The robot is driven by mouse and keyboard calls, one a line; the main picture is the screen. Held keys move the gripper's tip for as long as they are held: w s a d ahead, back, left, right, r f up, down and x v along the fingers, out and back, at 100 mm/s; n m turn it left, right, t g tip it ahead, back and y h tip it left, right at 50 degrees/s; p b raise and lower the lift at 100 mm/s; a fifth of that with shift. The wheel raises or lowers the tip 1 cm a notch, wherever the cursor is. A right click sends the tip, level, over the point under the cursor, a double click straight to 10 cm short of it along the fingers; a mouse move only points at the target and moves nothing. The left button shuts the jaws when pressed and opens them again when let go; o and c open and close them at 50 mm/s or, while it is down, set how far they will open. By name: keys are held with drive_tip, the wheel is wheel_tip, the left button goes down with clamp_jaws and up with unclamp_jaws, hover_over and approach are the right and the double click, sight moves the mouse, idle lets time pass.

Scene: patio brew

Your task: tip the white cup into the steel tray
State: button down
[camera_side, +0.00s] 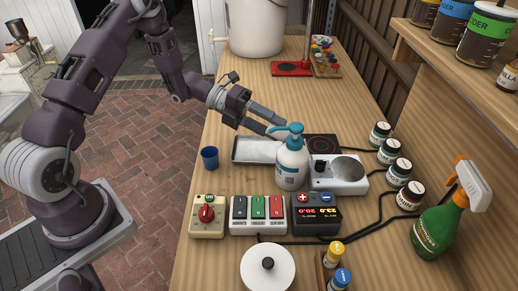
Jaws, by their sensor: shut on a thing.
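My gripper (277,125) reaches in from the left above the back of the steel tray, its fingers shut on the white cup (278,133). Only a small pale part of the cup shows, because a white pump bottle with a teal top (291,163) stands in front. I cannot tell how far the cup is tilted or what is in it. The shallow steel tray (243,154) lies on the wooden table. Its right end is hidden behind the pump bottle, and no contents can be made out in its visible part.
A blue cup (210,158) stands left of the tray. A white device with a round grey plate (347,168) is at the right. A switch box (258,214), red-knob box (207,215) and display box (317,213) line the front. A green spray bottle (433,232) stands far right.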

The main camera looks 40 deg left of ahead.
drive_tip(key=shift+d+r+y, duration=0.2)
drive_tip(key=shift+r+y, duration=0.4)
drive_tip(key=shift+r, duration=0.15)
drive_tip(key=shift+d+r+g+y, duration=0.15)
drive_tip(key=shift+r+g+y, duration=0.2)
drive_tip(key=shift+y, duration=0.35)
drive_tip(key=shift+w+d+g+y, duration=0.15)
drive_tip(key=shift+g+y, duration=0.2)
drive_tip(key=shift+y, duration=0.55)
drive_tip(key=shift+w+d+r+m+g+y, duration=0.1)
drive_tip(key=shift+d+r+m+g+y, duration=0.05)
drive_tip(key=shift+r+y, duration=0.4)
drive_tip(key=shift+d+r+m+g+y, duration=0.15)
drive_tip(key=shift+r+y, duration=0.2)
drive_tip(key=shift+y, duration=0.3)
drive_tip(key=y, duration=0.1)
drive_tip(key=d, duration=0.1)
drive_tip(key=d+r+y, duration=0.1)
drive_tip(key=shift+w+d+g+y, duration=0.2)
drive_tip(key=shift+w+g+y, duration=0.1)
drive_tip(key=shift+w, duration=0.1)
drive_tip(key=w+d+r+g+y, duration=0.1)
drive_tip(key=d+r+y, duration=0.2)
drive_tip(key=r, duration=0.3)
drive_tip(key=shift+d+y, duration=0.2)
drive_tip(key=shift+y, duration=0.5)
drive_tip(key=shift+r, duration=0.1)
